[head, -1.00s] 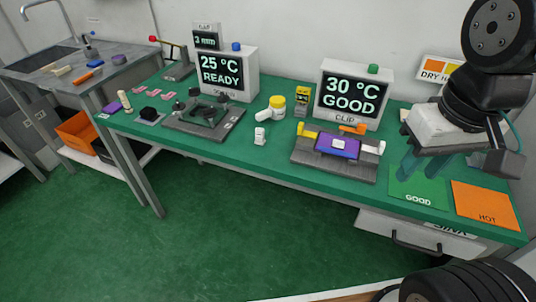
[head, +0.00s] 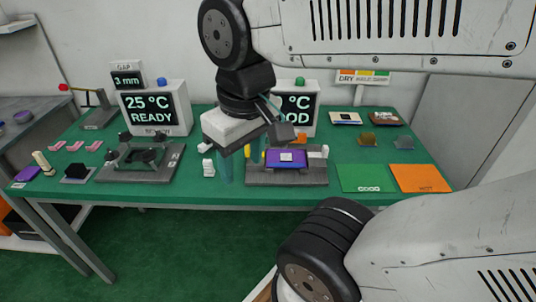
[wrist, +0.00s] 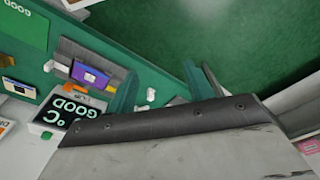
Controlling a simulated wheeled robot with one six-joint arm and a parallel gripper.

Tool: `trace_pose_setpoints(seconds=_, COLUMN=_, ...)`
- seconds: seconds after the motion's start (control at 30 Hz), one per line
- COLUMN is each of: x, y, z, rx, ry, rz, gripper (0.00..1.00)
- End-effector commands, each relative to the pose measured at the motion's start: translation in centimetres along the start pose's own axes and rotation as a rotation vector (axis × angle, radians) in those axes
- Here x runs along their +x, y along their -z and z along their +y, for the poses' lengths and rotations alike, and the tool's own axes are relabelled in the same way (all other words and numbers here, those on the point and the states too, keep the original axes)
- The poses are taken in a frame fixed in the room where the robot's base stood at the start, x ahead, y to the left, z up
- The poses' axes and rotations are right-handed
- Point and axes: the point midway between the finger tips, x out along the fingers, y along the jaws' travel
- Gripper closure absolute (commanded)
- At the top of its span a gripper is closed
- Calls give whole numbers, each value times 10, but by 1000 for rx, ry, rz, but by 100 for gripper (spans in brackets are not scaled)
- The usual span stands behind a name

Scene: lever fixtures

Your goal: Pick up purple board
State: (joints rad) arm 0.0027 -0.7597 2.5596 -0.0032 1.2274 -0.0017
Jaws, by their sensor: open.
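The purple board (head: 273,160) has a small pale square on top. It rests on a grey fixture (head: 312,177) with a yellow lever at its left and a white piece at its right. The board also shows in the wrist view (wrist: 82,76), left of both fingers. My gripper (head: 238,165) is open, with teal fingers pointing down, just left of the fixture in the head view and apart from the board. In the wrist view my gripper (wrist: 163,90) has nothing between its fingers but a small white item on the bench beyond. My wrist hides part of the CLIP display.
A dark fixture (head: 140,175) stands to the left under a READY display (head: 153,107). A small white item (head: 208,168) stands beside my fingers. A green GOOD mat (head: 361,178) and orange HOT mat (head: 419,178) lie to the right. Another purple piece (head: 27,174) lies far left.

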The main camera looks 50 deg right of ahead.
Motion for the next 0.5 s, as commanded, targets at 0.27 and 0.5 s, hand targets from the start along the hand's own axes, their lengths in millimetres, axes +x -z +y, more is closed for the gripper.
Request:
trace_pose_setpoints(seconds=0.27, x=16, y=45, z=35, rx=-114, ry=-10, rz=-32, gripper=0)
trace_pose_setpoints(seconds=0.5, x=68, y=104, z=131, rx=-347, ry=-3, rz=-77, gripper=0)
